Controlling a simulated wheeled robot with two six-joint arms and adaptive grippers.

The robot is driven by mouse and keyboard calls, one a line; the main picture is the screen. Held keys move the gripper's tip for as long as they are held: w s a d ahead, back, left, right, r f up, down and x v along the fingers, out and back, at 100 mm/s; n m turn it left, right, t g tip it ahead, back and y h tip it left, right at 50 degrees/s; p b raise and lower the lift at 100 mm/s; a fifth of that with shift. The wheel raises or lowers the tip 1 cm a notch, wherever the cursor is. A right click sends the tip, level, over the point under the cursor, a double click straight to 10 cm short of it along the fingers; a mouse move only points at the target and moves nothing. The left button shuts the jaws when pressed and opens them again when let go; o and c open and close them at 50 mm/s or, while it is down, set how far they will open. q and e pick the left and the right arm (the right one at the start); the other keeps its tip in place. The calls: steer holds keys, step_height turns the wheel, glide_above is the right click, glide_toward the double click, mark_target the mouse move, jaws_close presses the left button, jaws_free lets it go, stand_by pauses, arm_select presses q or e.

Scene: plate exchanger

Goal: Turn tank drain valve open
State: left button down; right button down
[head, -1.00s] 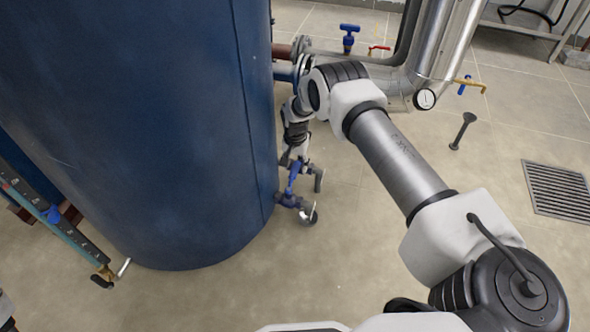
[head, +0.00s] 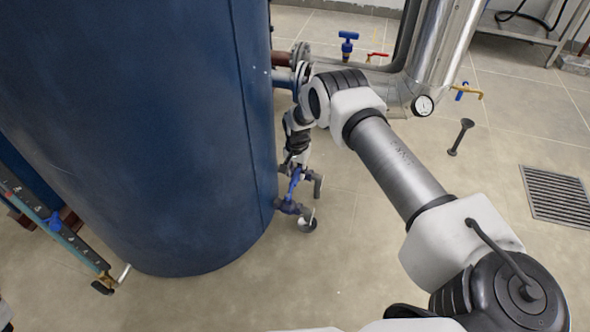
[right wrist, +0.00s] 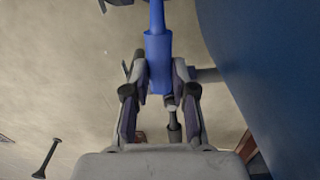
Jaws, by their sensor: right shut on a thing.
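The blue tank (head: 130,130) fills the left of the head view. The drain valve (head: 288,206) sticks out low on the tank's right side, with a blue lever handle (head: 294,184). My right gripper (head: 297,168) reaches down beside the tank and is shut on that handle. In the right wrist view the handle (right wrist: 158,65) runs between the two fingers of my right gripper (right wrist: 160,85). The valve body is mostly out of the right wrist view. My left gripper is not in view.
A blue-handled valve (head: 347,45), a red lever (head: 377,56) and steel pipes (head: 440,50) stand behind my right arm. A floor grate (head: 556,194) lies at the right.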

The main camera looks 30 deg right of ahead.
steer(key=s+m+p, duration=0.3)
steer(key=m+p, duration=0.1)
steer(key=m, duration=0.1)
steer(key=s+m+p, duration=0.3)
steer(key=m+p, duration=0.1)
steer(key=m, duration=0.1)
steer(key=s+m+p, duration=0.4)
steer(key=m, duration=0.1)
steer(key=shift+a+p, duration=0.35)
steer(key=shift+p, duration=0.05)
steer(key=shift+s+a+m+p, duration=0.35)
steer(key=shift+m+p, duration=0.05)
steer(key=shift+m, duration=0.6)
steer(key=shift+f, duration=0.1)
steer(key=c, duration=0.9)
jaws_free()
steer(key=shift+c, duration=0.2)
